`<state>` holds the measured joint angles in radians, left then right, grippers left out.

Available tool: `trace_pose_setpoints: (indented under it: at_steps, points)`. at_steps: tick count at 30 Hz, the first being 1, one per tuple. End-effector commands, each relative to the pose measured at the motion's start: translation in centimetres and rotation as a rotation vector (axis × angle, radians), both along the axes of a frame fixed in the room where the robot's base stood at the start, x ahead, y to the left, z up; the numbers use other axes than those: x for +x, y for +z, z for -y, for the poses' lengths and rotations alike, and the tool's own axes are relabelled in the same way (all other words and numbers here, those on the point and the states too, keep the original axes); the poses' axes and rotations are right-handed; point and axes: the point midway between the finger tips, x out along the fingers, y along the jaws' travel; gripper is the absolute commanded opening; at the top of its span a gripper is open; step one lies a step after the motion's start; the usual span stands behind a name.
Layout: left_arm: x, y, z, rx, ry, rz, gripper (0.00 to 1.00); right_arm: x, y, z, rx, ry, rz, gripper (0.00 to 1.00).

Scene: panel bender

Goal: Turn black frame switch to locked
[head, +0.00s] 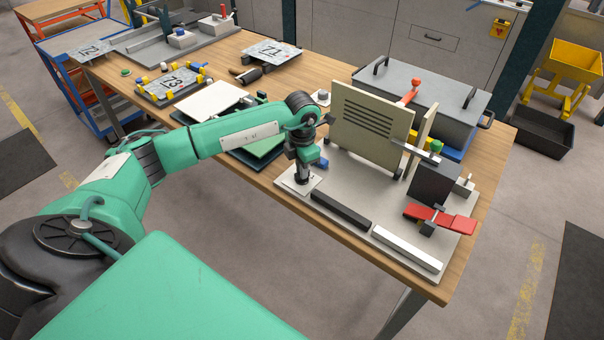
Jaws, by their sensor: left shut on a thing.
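My left gripper (302,176) points down at a small pale plate (287,184) at the left front corner of the grey fixture board. It is shut on a small dark piece there, which looks like the black frame switch. The fingers hide most of this piece, so I cannot read which way it is turned. A small mark shows on the plate beside the fingers. My right gripper is not in view.
Right of the gripper stand an upright beige louvred panel (368,127), a black block (434,184) and a red lever (440,218). A dark bar (340,209) and a white bar (407,247) lie along the board's front. A grey lidded box (425,92) stands behind.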

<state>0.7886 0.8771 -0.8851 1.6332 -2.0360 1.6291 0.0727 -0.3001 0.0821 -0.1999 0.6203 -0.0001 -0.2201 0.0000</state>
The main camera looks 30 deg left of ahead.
Motion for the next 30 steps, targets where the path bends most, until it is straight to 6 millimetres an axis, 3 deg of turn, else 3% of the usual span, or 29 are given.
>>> trace_pose_setpoints:
  at_steps: [7, 24, 25, 27, 30]
  points:
    - [0.09, -0.02, -0.05, 0.000, -0.088, 0.004, 0.00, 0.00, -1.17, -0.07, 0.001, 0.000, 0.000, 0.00]
    - [0.11, 0.18, -0.03, 0.000, -0.117, 0.004, 0.00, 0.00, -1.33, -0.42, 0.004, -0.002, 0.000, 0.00]
    - [0.11, 0.18, -0.04, 0.000, -0.117, 0.004, 0.17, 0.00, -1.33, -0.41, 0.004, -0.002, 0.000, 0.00]
    - [0.10, 0.16, -0.04, 0.000, -0.117, 0.004, 0.30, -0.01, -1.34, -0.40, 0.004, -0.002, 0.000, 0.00]
    - [0.07, 0.12, -0.03, 0.000, -0.116, 0.002, 0.33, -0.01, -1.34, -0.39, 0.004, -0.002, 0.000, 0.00]
